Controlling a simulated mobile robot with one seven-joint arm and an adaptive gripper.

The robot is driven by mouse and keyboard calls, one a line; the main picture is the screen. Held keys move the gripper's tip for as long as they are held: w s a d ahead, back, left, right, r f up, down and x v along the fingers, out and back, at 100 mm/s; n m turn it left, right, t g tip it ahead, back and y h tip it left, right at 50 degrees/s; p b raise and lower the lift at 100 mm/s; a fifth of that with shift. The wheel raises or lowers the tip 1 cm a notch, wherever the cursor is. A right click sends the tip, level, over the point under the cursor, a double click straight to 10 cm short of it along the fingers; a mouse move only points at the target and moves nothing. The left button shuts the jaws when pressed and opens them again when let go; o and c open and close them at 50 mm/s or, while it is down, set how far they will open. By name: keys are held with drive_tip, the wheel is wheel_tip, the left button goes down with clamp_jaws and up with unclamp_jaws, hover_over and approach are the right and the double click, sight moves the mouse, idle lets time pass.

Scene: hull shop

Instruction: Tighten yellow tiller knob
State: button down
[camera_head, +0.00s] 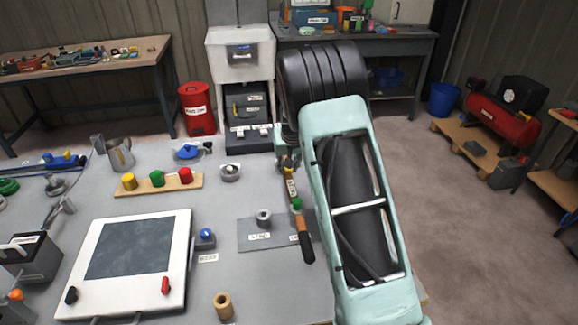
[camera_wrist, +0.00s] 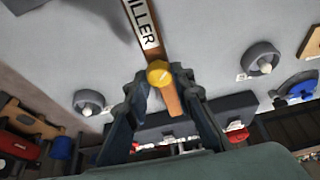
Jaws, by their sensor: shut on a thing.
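The yellow tiller knob (camera_wrist: 158,72) shows in the wrist view as a round yellow head on the brown tiller bar (camera_wrist: 148,32), whose label partly reads "ILLER". My gripper (camera_wrist: 160,82) has a fingertip on each side of the knob and is shut on it. In the head view my gripper (camera_head: 287,160) is over the far end of the labelled tiller bar (camera_head: 291,187), and the yellow knob there is hidden or too small to tell.
The grey bench (camera_head: 215,275) holds a wooden strip (camera_head: 200,184) with yellow, green and red knobs, a white hatch frame (camera_head: 182,270), a grey plate (camera_head: 262,240) and a small blue knob (camera_head: 206,235). A red bin (camera_head: 197,110) stands behind. Floor at right is open.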

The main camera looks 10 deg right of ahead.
drive_tip(key=m, duration=0.1)
drive_tip(key=m+h, duration=0.1)
drive_tip(key=m, duration=0.1)
drive_tip(key=m+p, duration=0.1)
drive_tip(key=shift+a+h, duration=0.25)
drive_tip(key=shift+h, duration=0.15)
drive_tip(key=m+g+h, duration=0.1)
drive_tip(key=m, duration=0.3)
drive_tip(key=shift+w+m, duration=0.15)
drive_tip(key=shift+m, duration=0.15)
drive_tip(key=shift+g, duration=0.3)
drive_tip(key=c, duration=1.7)
unclamp_jaws()
drive_tip(key=shift+a+r+h, duration=0.1)
drive_tip(key=shift+h, duration=0.2)
drive_tip(key=v, duration=1.1)
drive_tip(key=shift+s+r, duration=0.25)
drive_tip(key=shift+r, duration=0.1)
